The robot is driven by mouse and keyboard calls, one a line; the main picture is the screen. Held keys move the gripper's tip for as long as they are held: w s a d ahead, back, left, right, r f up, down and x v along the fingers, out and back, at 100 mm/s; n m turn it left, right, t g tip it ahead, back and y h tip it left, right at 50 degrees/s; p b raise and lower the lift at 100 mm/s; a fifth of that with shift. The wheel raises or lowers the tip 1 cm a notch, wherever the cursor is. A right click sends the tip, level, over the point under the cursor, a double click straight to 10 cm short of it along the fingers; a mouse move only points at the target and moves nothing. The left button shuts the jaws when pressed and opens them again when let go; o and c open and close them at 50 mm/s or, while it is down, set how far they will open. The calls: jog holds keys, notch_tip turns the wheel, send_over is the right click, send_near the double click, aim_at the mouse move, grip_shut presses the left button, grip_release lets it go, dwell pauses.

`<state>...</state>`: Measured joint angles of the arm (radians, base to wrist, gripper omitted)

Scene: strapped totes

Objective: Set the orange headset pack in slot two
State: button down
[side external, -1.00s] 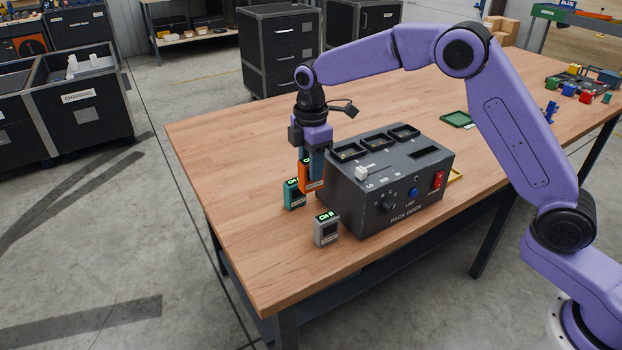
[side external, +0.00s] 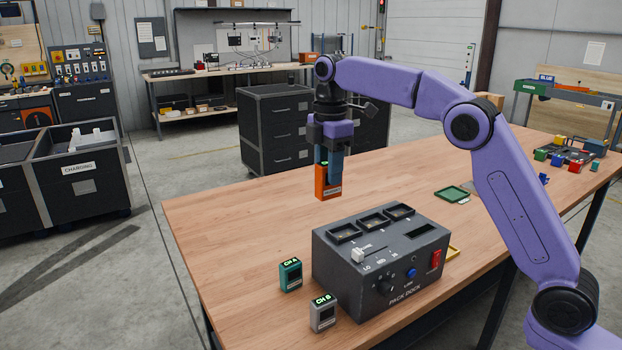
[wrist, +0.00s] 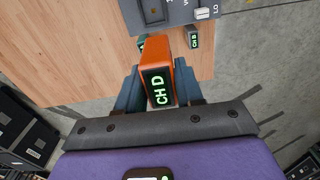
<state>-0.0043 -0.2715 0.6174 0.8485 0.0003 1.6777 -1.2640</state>
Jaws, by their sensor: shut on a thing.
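The orange headset pack (side external: 327,189) hangs upright in the air, clear of the table, behind the left part of the pack dock (side external: 335,272). My gripper (side external: 329,172) is shut on it, one finger on each side. In the wrist view the pack (wrist: 158,75) shows "CH D" on its end, between the fingers. The dock has three framed slots in a row on top: left slot (side external: 343,234), middle slot (side external: 371,221) and right slot (side external: 399,211). All three look empty. Their small number labels are too blurred to read.
A teal pack marked CH A (side external: 290,275) and a grey pack marked CH B (side external: 323,313) stand left of the dock. The dock's slider knob (side external: 357,256) sticks up in front of the slots.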

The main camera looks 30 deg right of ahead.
jog(key=d, duration=1.4)
notch_tip(320, 180, down, 8)
jog(key=shift+w+d+f, duration=0.2)
jog(key=shift+f, duration=0.05)
jog(key=shift+f, duration=1.55)
dwell(1.0)
jog(key=shift+c, duration=1.2)
grip_release()
jog(key=shift+r, duration=0.1)
notch_tip(320, 180, up, 9)
dwell(0.6)
